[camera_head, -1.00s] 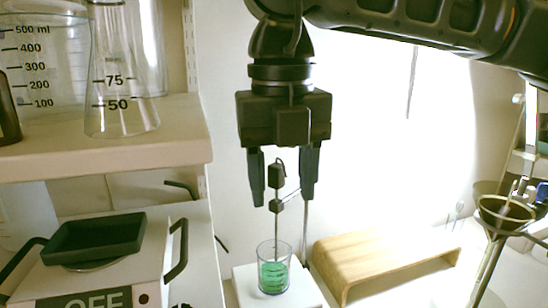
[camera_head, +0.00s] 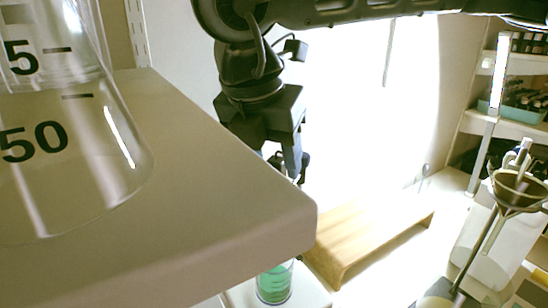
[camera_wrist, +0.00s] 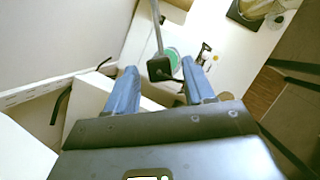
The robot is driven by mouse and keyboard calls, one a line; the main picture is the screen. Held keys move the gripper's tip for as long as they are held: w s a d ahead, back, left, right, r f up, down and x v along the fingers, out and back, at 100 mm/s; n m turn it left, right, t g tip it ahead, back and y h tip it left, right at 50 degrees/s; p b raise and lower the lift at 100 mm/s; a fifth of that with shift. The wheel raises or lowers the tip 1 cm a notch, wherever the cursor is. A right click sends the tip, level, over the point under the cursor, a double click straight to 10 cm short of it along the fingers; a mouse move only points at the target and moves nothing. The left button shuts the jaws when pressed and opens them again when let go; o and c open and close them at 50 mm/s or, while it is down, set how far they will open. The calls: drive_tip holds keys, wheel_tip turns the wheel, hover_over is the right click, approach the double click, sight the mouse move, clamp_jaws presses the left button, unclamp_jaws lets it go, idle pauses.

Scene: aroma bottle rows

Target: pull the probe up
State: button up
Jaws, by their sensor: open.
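The probe shows in the wrist view as a small black block (camera_wrist: 161,69) between my two spread blue-grey fingers. A thin grey rod (camera_wrist: 157,28) runs up from beside it. My gripper (camera_wrist: 158,66) is open around the block, and I cannot tell whether either finger touches it. In the head view my gripper points down above the beaker (camera_head: 274,284) of green liquid, with a dark part of the probe assembly (camera_head: 303,163) beside the visible finger. The shelf corner hides much of the probe and its stand. The green liquid (camera_wrist: 174,58) shows behind the block.
A pale shelf (camera_head: 200,215) fills the lower left of the head view, close in front, with a glass flask (camera_head: 70,165) on it. A wooden bench (camera_head: 365,235) stands right of the beaker. A funnel stand (camera_head: 518,188) is at the right.

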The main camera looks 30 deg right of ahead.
drive_tip(key=shift+x, duration=0.85)
drive_tip(key=shift+c, duration=0.3)
clamp_jaws()
